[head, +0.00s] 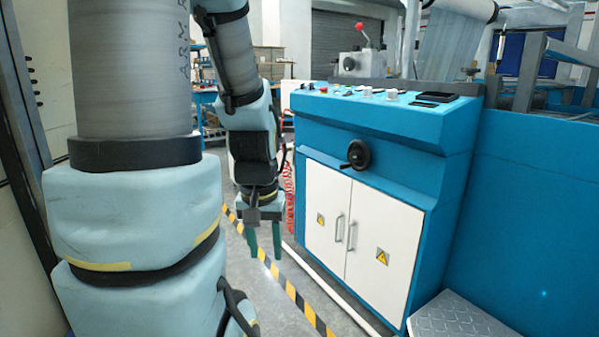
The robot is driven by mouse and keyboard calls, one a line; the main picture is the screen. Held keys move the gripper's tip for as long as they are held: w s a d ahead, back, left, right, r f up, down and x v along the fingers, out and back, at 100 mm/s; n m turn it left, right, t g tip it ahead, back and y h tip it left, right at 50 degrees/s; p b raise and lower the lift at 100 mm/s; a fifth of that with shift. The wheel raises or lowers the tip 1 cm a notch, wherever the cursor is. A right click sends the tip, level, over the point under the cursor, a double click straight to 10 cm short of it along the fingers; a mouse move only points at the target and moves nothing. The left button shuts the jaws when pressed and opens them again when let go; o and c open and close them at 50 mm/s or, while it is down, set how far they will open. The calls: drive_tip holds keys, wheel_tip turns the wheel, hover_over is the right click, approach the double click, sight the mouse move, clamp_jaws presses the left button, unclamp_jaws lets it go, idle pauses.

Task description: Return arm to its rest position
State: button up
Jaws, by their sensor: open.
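My arm (135,220) fills the left side of the head view, with its thick grey and pale blue links close to the camera. It reaches up out of the top of the picture and comes down again farther off. My gripper (265,240) hangs from its far end, pointing down, left of the blue machine. Its two green fingers are apart, and nothing shows between them. The gripper is above the grey floor and appears clear of the machine.
A blue machine (395,200) with white doors, a black handwheel (356,155) and a control panel (385,95) stands at the right. Yellow-black tape (290,290) runs along the floor (262,300). A metal step (455,318) is at bottom right. Shelving stands behind.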

wheel_tip(320, 180, up, 23)
drive_tip(key=p, duration=2.1)
drive_tip(key=shift+o, duration=0.3)
